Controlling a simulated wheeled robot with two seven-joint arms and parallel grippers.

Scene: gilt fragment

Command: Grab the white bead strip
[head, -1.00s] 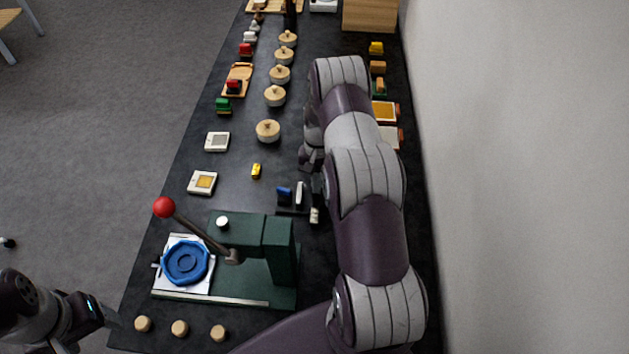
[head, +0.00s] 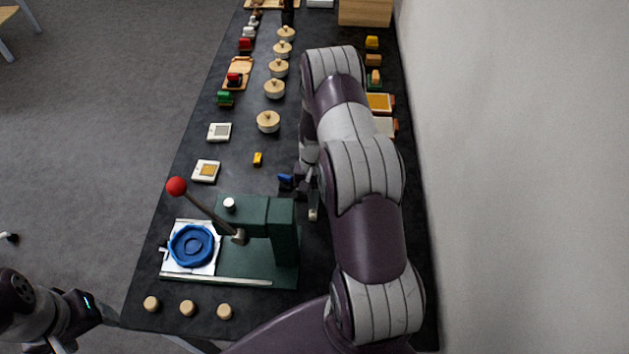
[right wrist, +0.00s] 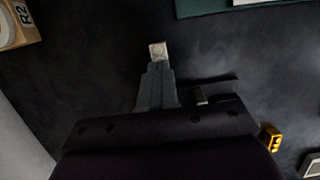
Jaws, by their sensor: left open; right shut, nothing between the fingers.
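My right gripper (head: 311,190) is low over the dark table beside the green press, largely hidden by my own arm. In the right wrist view its fingers (right wrist: 157,82) are together, with a small whitish piece (right wrist: 158,51) right at the tips. I cannot tell whether they touch it. A small pale piece (head: 313,214) also shows just below the gripper in the head view. I cannot make out which piece is the white bead strip. A blue piece (head: 285,180) stands just left of the gripper. My left gripper (head: 86,330) is open and empty, off the table's left edge.
The green press (head: 255,265) with a red-knobbed lever and blue ring stands at the front. Several round wooden pieces (head: 188,308) lie before it. A small yellow item (head: 258,159) lies farther back. A box marked R2 (right wrist: 14,25) is in the wrist view's corner.

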